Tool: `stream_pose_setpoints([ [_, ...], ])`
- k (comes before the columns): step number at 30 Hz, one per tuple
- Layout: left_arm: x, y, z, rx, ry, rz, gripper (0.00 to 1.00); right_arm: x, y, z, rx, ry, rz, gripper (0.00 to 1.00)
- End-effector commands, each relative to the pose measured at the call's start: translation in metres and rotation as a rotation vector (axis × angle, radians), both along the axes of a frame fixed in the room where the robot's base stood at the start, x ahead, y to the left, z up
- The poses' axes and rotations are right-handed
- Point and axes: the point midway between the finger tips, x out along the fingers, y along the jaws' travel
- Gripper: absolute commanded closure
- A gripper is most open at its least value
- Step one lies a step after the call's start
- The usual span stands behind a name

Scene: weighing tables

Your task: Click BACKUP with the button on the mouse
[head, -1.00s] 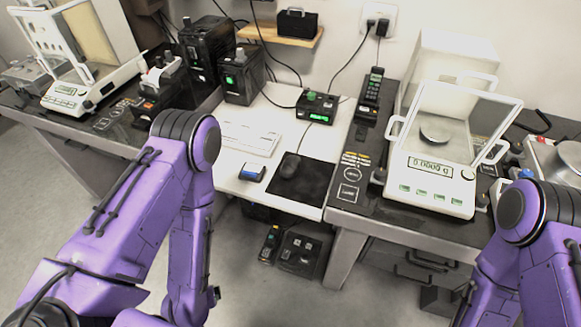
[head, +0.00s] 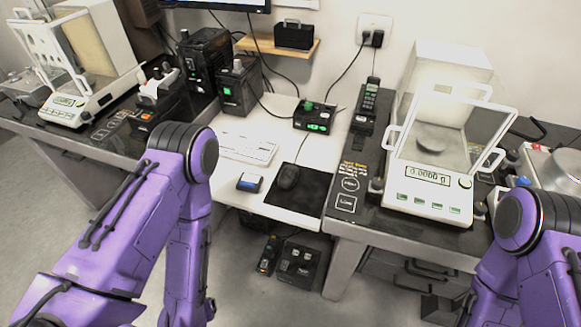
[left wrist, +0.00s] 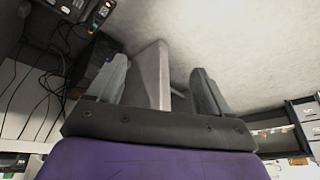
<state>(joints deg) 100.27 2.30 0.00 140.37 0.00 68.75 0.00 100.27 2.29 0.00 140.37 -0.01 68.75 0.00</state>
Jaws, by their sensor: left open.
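The black computer mouse (head: 288,176) lies on a dark mouse pad (head: 301,193) near the front edge of the white desk section. A monitor (head: 222,3) is cut off by the top edge of the head view; its screen content and any BACKUP button cannot be read. My left gripper (left wrist: 158,85) is open and empty in the left wrist view, below the desk, apart from the mouse. In the head view both my arms hang down in front of the tables, and neither gripper's fingers show there.
A white keyboard (head: 248,147) and a small blue-topped box (head: 249,182) lie left of the mouse. A black device with a green display (head: 314,116) stands behind. A balance (head: 432,175) stands right, another (head: 75,100) far left. A dark box (head: 297,262) sits below the desk.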

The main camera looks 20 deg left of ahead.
Motion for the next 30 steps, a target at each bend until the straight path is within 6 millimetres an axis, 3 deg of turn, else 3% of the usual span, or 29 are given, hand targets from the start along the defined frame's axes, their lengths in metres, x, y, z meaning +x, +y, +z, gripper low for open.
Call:
stream_pose_setpoints([
  [1,0.0,0.0,0.0,0.0,0.0,0.0,0.38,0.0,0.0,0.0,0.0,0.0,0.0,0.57],
  [6,0.0,0.0,0.0,0.0,0.0,0.0,0.94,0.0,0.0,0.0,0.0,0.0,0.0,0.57],
  [7,0.0,0.0,0.0,0.0,0.0,0.0,1.0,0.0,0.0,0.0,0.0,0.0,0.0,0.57],
  [30,0.0,0.0,0.0,0.0,0.0,0.0,1.0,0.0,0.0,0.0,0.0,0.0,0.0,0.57],
])
